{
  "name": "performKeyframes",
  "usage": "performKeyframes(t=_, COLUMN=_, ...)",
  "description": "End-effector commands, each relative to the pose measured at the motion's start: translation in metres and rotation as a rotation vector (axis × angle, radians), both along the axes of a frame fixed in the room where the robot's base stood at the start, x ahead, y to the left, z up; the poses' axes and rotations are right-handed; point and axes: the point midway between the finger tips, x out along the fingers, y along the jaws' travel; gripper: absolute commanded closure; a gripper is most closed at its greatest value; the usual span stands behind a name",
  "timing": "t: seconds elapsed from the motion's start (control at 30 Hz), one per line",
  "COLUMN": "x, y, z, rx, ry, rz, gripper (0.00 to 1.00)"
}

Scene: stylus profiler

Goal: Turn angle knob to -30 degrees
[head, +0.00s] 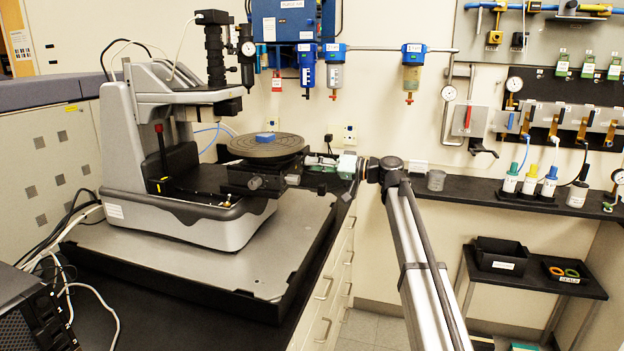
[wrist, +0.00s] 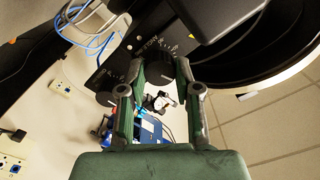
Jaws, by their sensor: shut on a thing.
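The stylus profiler (head: 133,150) stands on the bench with its dark round stage (head: 250,150) at the front. My gripper (head: 309,160) reaches in from the right at the stage's side. In the wrist view, my gripper's fingers (wrist: 160,65) are closed on either side of a dark round knob (wrist: 158,74). A second dark knob (wrist: 106,98) sits lower left on the same plate, clear of the fingers. In the head view, the gripped knob is not clearly visible.
A small blue block (head: 265,136) lies on the stage. The black-edged platform (head: 275,250) under the profiler ends near my arm. A wall shelf (head: 470,187) with bottles is at the right. The floor between bench and small black table (head: 535,278) is open.

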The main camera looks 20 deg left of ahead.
Motion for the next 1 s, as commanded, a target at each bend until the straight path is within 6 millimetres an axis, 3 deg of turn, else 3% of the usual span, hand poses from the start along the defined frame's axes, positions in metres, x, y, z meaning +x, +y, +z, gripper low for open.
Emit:
performKeyframes(t=0.03, x=0.0008, y=0.0006, z=-0.0070, rx=0.006, ry=-0.035, rz=0.000, gripper=1.00)
performKeyframes(t=0.5, x=0.0008, y=0.0006, z=-0.0067, rx=0.044, ry=-0.366, rz=0.000, gripper=1.00)
performKeyframes(t=0.73, x=-0.0002, y=0.0003, z=0.0006, rx=0.051, ry=-0.437, rz=0.000, gripper=1.00)
performKeyframes(t=0.77, x=-0.0002, y=0.0003, z=0.0004, rx=0.051, ry=-0.436, rz=0.000, gripper=0.60)
performKeyframes(t=0.8, x=-0.0002, y=0.0003, z=0.0004, rx=0.051, ry=-0.436, rz=0.000, gripper=0.46)
performKeyframes(t=0.83, x=-0.0003, y=0.0002, z=0.0003, rx=0.051, ry=-0.435, rz=0.000, gripper=0.42)
performKeyframes(t=1.0, x=-0.0001, y=0.0001, z=0.0002, rx=0.051, ry=-0.434, rz=0.000, gripper=0.42)
